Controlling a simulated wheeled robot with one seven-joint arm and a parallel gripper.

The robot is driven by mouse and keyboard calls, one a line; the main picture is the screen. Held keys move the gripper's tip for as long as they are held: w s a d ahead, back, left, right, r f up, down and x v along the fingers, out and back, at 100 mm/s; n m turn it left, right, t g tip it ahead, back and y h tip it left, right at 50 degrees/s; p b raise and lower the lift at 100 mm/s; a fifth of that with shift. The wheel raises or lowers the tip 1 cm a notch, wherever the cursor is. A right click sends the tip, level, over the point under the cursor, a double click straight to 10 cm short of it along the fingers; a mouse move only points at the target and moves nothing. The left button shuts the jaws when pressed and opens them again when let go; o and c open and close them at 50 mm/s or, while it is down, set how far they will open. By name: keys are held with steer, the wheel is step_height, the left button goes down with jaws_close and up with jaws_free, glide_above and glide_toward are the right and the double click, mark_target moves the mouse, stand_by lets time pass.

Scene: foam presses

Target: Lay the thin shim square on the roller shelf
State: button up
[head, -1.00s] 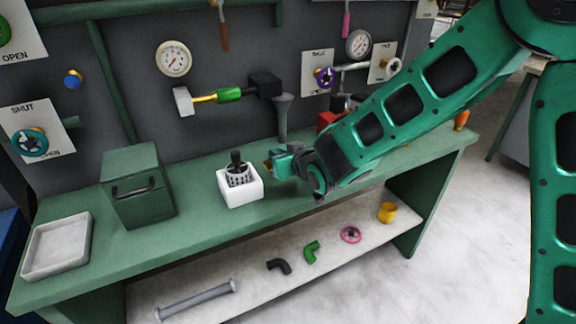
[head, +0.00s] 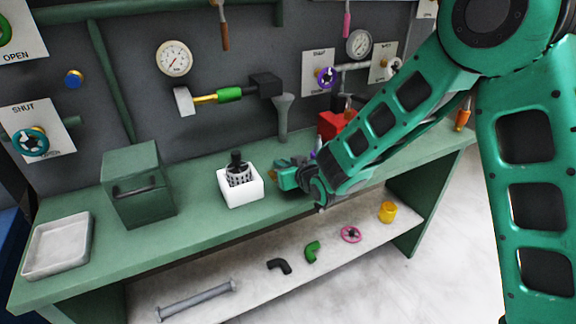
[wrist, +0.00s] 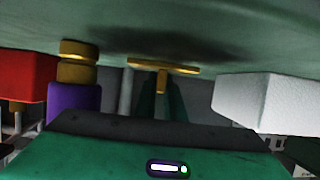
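A thin flat brass-yellow piece with a short stem, taken to be the shim (wrist: 163,66), shows ahead of my gripper in the wrist view. The bench surface is at the top of that view. My gripper's (head: 277,174) dark fingers close in on the stem, and the plate lies flat, close to the bench; whether it touches cannot be told. In the head view my gripper is low over the green bench, just right of a white block. No shelf with rollers can be made out; a pale lower shelf (head: 240,292) runs under the bench.
The white block (head: 241,196) holds a dark strainer-like part and also shows in the wrist view (wrist: 265,103). A purple-and-brass thing (wrist: 74,102) and a red block (wrist: 25,76) stand on the other side. A green box (head: 137,185) and pale tray (head: 57,246) are further left.

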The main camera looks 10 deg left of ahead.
steer(key=o, duration=0.4)
steer(key=shift+o, duration=0.2)
steer(key=shift+r, duration=0.1)
steer(key=v, duration=1.2)
steer(key=shift+d, duration=0.1)
steer(key=shift+d, duration=0.1)
